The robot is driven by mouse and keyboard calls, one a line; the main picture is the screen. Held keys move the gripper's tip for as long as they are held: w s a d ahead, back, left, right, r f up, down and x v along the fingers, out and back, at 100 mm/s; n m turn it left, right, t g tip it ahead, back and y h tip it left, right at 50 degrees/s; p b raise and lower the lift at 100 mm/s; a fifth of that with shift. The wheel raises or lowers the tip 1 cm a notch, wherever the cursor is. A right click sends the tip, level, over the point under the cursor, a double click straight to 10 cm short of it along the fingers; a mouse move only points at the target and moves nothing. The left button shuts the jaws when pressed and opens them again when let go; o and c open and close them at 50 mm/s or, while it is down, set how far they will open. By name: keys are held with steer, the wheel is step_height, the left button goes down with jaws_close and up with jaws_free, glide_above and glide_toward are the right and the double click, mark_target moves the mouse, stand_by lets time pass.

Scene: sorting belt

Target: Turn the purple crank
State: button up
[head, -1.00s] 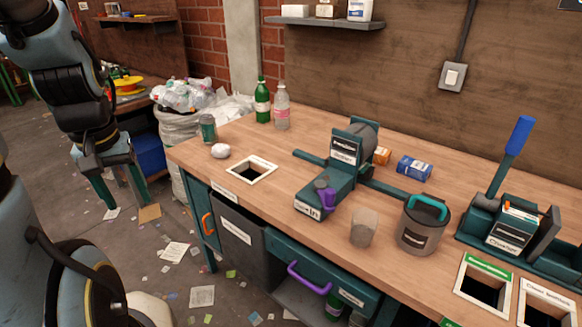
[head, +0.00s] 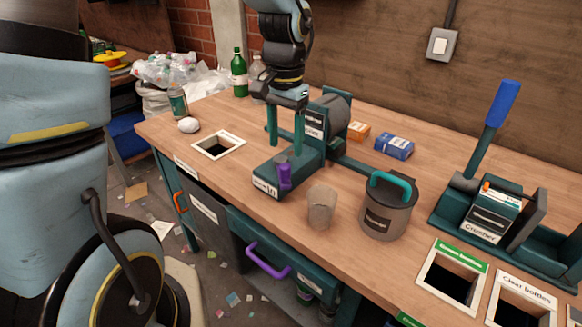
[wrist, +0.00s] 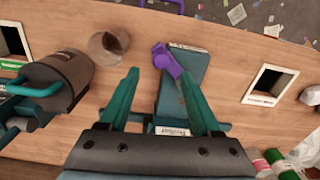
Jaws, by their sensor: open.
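The purple crank (head: 284,174) is on the front end of a teal machine (head: 270,182) on the workbench. It also shows in the wrist view as a purple arm (wrist: 167,61), ahead of my fingers and nearer the right one. My gripper (head: 285,138) points down over the machine, behind the crank. In the wrist view my gripper (wrist: 158,90) has its two teal fingers wide apart with nothing between them. The crank and the fingers look apart.
A lever crusher (head: 490,215) is at the right. A square hole (head: 218,145) lies left. Blue box (head: 394,145) and bottles (head: 239,75) stand behind.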

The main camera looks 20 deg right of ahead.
mark_target(285, 165)
step_height(285, 165, down, 8)
steer(key=shift+a+r+p, duration=0.1)
steer(key=shift+p, duration=0.3)
jaws_close()
stand_by(0.4)
stand_by(0.9)
